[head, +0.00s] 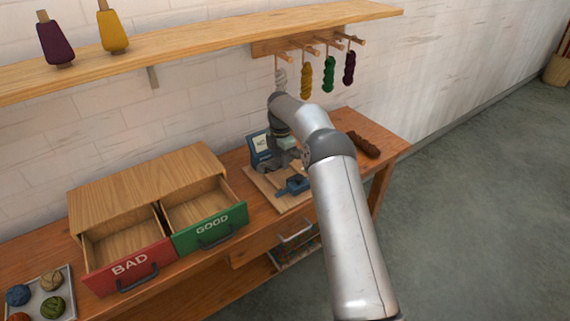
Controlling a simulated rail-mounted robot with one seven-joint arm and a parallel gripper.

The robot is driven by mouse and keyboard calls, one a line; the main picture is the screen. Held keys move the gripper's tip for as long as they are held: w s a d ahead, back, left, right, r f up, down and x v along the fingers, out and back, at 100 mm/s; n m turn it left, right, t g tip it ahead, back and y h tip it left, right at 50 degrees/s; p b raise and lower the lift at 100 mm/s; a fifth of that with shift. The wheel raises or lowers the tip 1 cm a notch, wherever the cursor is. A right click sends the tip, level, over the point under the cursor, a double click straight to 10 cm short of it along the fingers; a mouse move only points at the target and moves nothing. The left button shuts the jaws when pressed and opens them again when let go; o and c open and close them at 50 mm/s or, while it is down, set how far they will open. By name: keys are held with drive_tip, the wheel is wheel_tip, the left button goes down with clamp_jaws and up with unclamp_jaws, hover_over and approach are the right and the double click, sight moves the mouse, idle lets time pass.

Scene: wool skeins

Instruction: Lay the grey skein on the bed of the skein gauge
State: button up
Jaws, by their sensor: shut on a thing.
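The skein gauge stands on a wooden board (262,187) on the bench, with a small blue-framed display (261,143) at its back and a blue part (293,187) in front. My gripper (283,157) points down over the gauge, largely covered by my own wrist and forearm. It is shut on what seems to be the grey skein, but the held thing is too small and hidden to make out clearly. I cannot tell whether it touches the bed. A pale grey skein (280,78) also hangs from the left peg, its lower end behind my wrist.
Yellow (306,82), green (328,74) and purple (349,67) skeins hang beside it. A brown skein (363,145) lies on the bench right of my arm. Open drawers marked BAD (130,266) and GOOD (211,228) stand left, beyond them a tray (70,290) of yarn balls.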

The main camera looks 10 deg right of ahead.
drive_tip(key=f, duration=0.1)
drive_tip(key=w+d+f, duration=0.1)
drive_tip(key=f, duration=0.1)
drive_tip(key=shift+w+d+p, duration=0.35)
drive_tip(key=shift+w+p, duration=0.05)
drive_tip(key=shift+f+p, duration=0.3)
drive_tip(key=shift+f, duration=1.25)
drive_tip(key=shift+f, duration=0.2)
drive_tip(key=o, duration=1)
drive_tip(key=shift+r, duration=0.1)
